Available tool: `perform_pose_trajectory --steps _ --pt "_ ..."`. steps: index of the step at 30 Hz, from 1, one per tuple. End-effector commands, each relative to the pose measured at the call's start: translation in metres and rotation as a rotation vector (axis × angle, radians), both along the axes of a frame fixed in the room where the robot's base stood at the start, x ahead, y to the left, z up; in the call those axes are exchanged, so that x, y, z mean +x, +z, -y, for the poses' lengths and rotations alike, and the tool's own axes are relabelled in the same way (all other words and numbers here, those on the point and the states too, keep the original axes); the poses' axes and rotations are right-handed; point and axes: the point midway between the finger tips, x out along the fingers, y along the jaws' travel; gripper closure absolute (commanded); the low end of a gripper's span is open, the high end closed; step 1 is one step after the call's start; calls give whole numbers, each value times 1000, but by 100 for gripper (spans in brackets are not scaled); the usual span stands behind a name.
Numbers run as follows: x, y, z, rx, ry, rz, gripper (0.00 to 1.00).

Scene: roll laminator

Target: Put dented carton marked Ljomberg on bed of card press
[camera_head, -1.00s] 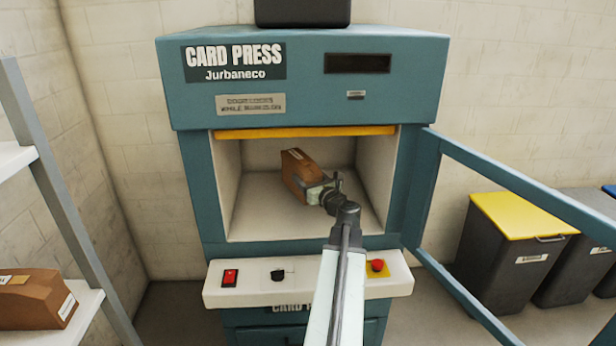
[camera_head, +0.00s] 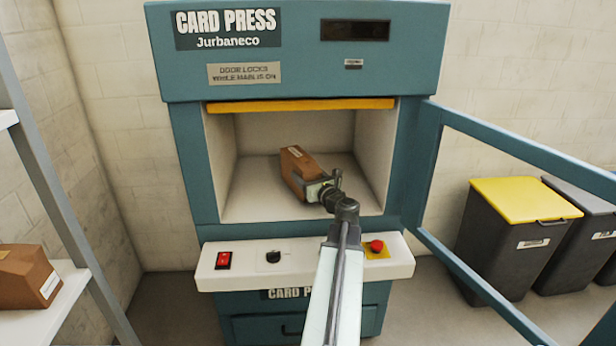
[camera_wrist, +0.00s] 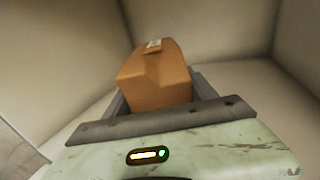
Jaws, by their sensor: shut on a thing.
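A brown carton (camera_head: 299,167) is inside the open chamber of the teal card press (camera_head: 186,165). It looks tilted, and its top slopes. My gripper (camera_head: 318,188) is shut on the carton's near end. In the wrist view the carton (camera_wrist: 155,80) sits between the grey jaws of my gripper (camera_wrist: 155,102), with a small pale label on its top. No name on it can be read. The pale bed (camera_head: 252,200) of the press lies under the carton. I cannot tell whether the carton touches the bed.
The press door (camera_head: 440,180) stands open to the right. A control panel (camera_head: 305,262) with a red switch, a dark knob and a red button juts out below the chamber. Another brown carton (camera_head: 22,278) sits on a shelf (camera_head: 60,305) at left. Bins (camera_head: 505,240) stand at right.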

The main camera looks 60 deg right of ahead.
Motion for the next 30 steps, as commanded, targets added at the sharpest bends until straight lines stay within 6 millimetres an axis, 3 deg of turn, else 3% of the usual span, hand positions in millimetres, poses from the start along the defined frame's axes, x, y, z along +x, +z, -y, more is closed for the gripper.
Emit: perform_pose_trajectory --steps 25,26,28,30 --pt "-1 -12 1 0 -2 0 82" --pt "-1 -11 1 0 -2 0 29" --pt "-1 -11 1 0 -2 0 10" --pt "-1 -11 1 0 -2 0 9"
